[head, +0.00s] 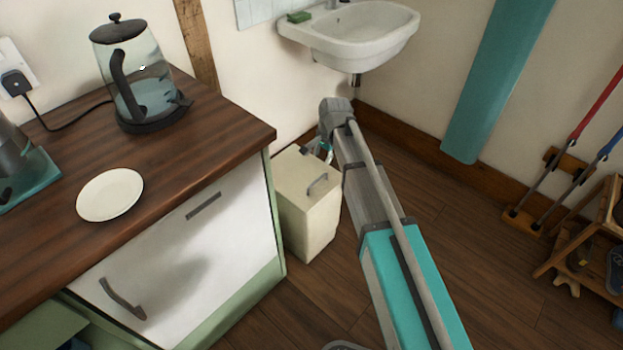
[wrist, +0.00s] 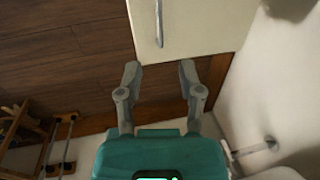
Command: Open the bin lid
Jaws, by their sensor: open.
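The cream bin (head: 305,228) stands on the floor beside the counter's right end, its flat lid (head: 300,175) lying shut on top. A grey bar handle (head: 318,184) sits on the lid. In the wrist view the lid (wrist: 210,22) fills the upper middle, with the handle (wrist: 159,22) running up from near the lid's edge. My gripper (wrist: 158,68) is open and empty, its two fingertips spread at the lid's near edge, with the handle lying ahead between their lines. In the head view my gripper (head: 323,149) is at the bin's far side, largely hidden behind my wrist.
The counter (head: 190,150) with a kettle (head: 140,75) and a plate (head: 110,194) closes off the bin's left. A white basin (head: 350,40) hangs on the wall behind. A wooden rack (head: 590,235) stands at the right. Floor to the bin's right is clear apart from my arm.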

